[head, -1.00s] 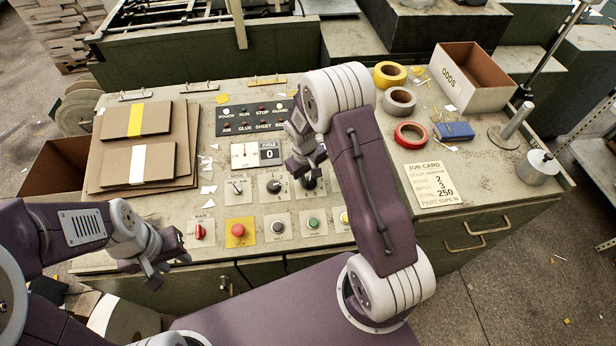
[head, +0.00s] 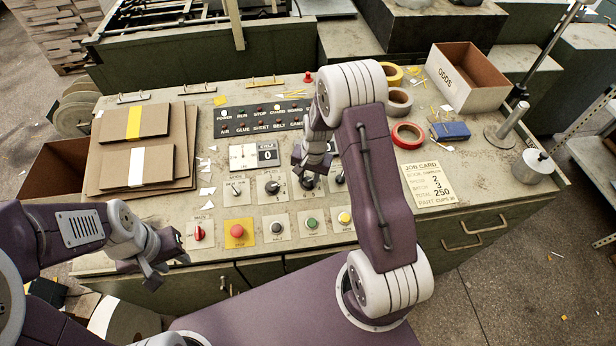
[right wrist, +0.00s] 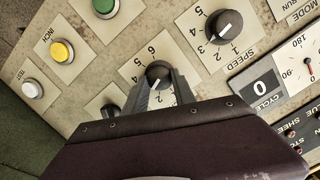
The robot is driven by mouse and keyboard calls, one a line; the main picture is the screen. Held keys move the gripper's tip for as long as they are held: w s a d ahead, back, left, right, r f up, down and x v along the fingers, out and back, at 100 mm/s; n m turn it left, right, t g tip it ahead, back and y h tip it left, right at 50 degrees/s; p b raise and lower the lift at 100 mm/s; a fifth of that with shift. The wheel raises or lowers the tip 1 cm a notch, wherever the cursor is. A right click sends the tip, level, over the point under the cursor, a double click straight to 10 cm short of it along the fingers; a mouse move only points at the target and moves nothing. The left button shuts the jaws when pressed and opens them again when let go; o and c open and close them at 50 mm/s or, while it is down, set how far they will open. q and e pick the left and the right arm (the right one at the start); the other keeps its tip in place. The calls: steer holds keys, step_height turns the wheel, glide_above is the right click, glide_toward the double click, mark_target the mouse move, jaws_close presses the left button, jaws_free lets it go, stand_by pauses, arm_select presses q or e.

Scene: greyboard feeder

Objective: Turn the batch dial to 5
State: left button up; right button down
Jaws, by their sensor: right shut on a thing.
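The batch dial is a round black knob (right wrist: 158,73) on a pale square plate in the right wrist view; its name label is hidden. Numerals 4, 5 and 6 show on its upper left side. A white mark is on the knob's lower part, but its exact reading is unclear. My right gripper (right wrist: 159,88) is shut on the knob, one finger on each side. In the head view my right gripper (head: 311,170) is over the same dial, largely covering it. My left gripper (head: 168,272) is open and empty, off the panel's front left.
The speed dial (right wrist: 224,27) is beside the gripped dial. Buttons, including a yellow one (right wrist: 62,51), line the row in front. A job card (head: 429,183) lies to the right, showing 2, 3 and 250. Cardboard sheets (head: 183,180) lie at left.

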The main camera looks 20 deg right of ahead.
steer(key=m, duration=0.3)
steer(key=shift+s+f+m+y, duration=0.15)
steer(key=shift+s+m+y, duration=0.1)
steer(key=shift+m+y, duration=0.05)
steer(key=m+t+b, duration=0.1)
steer(key=m, duration=0.2)
steer(key=shift+s+f+m, duration=0.1)
steer(key=shift+m, duration=0.2)
steer(key=m+t+b, duration=0.1)
steer(key=m+b, duration=0.2)
steer(key=m, duration=0.2)
steer(key=shift+s, duration=0.1)
steer(key=shift+m+t+b, duration=0.4)
steer(key=shift+m+b, duration=0.55)
steer(key=shift+m, duration=1.65)
steer(key=c, duration=1.3)
jaws_free()
steer(key=shift+o, duration=1.3)
steer(key=shift+a+r, duration=0.1)
steer(key=shift+r, duration=0.1)
